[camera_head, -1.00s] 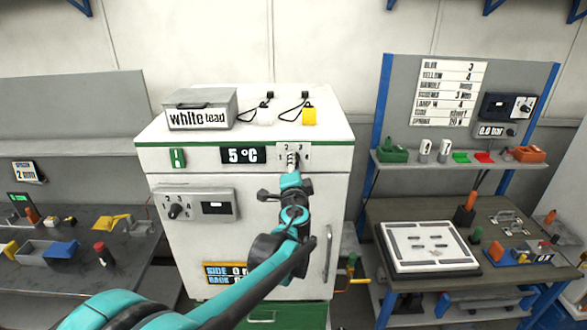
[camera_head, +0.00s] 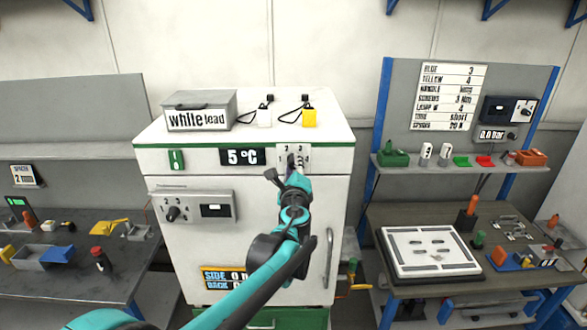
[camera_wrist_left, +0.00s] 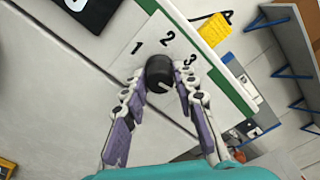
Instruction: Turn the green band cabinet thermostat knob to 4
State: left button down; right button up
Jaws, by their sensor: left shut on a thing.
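The white cabinet (camera_head: 250,215) has a green band (camera_head: 210,146) near its top. Its thermostat knob (camera_wrist_left: 160,73) is black and round, on a white dial plate (camera_wrist_left: 150,30) numbered 1, 2 and 3 in the wrist view. The 4 shows at the plate's right in the head view. A pale mark on the knob's face shows near its lower side in the wrist view, though what it points to is unclear. My left gripper (camera_head: 293,165) is shut on the knob, with one finger on either side in the wrist view (camera_wrist_left: 162,88). My right gripper is out of view.
A display reading 5 °C (camera_head: 242,157) sits left of the dial. A second knob panel (camera_head: 192,207) is lower left on the door. A "white lead" box (camera_head: 200,112) and a yellow tag (camera_head: 309,118) are on top. Workbenches flank the cabinet.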

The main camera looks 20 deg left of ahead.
pick_arm(q)
jog(key=shift+f+m, duration=0.1)
jog(key=shift+m, duration=1)
jog(key=c, duration=1.2)
grip_release()
jog(key=v, duration=1.2)
jog(key=shift+s+d, duration=0.1)
